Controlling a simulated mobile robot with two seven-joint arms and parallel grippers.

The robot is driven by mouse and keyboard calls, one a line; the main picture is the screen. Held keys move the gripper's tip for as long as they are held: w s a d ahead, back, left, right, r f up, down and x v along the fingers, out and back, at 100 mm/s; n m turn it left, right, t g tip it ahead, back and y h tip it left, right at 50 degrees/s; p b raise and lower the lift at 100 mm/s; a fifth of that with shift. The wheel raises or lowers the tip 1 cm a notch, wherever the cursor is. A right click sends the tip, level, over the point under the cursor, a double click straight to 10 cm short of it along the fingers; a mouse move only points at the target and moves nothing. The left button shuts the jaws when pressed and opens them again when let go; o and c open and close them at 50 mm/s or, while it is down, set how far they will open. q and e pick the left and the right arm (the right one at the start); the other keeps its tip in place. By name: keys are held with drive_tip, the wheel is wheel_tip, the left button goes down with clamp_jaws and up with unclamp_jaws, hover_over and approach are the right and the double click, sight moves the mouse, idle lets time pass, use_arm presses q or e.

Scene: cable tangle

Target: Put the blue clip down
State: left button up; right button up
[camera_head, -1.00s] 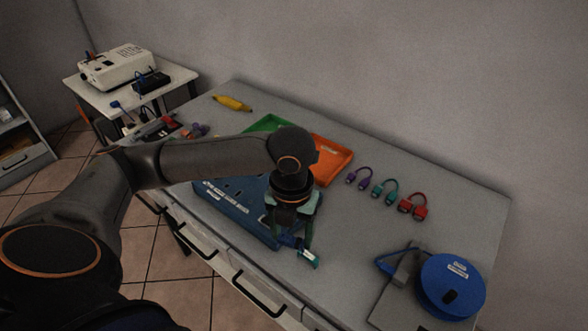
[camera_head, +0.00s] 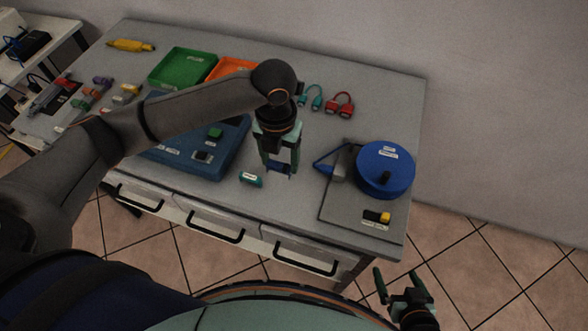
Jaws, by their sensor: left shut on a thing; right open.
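My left gripper (camera_head: 278,170) is over the front middle of the table, pointing down. It is shut on the small blue clip (camera_head: 284,171), which shows between and beside its fingertips. I cannot tell whether the clip touches the table. A teal clip with a white label (camera_head: 251,180) lies on the table just left of the gripper, apart from it. My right gripper (camera_head: 403,284) is open and empty, out over the floor beyond the table's front right edge.
A blue board (camera_head: 222,160) lies left of the gripper, partly hidden by my arm. Green (camera_head: 182,67) and orange (camera_head: 232,67) trays stand behind. Table front (camera_head: 270,210) is clear.

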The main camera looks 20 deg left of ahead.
use_arm(q)
drive_tip(key=d+f, duration=0.1)
drive_tip(key=w+d+f, duration=0.1)
drive_tip(key=f, duration=0.2)
drive_tip(key=shift+w+d, duration=0.4)
drive_tip(key=shift+f, duration=1.55)
drive_tip(key=shift+f, duration=0.2)
drive_tip(key=o, duration=1.4)
wheel_tip(320, 180, up, 12)
drive_tip(key=shift+r, duration=0.25)
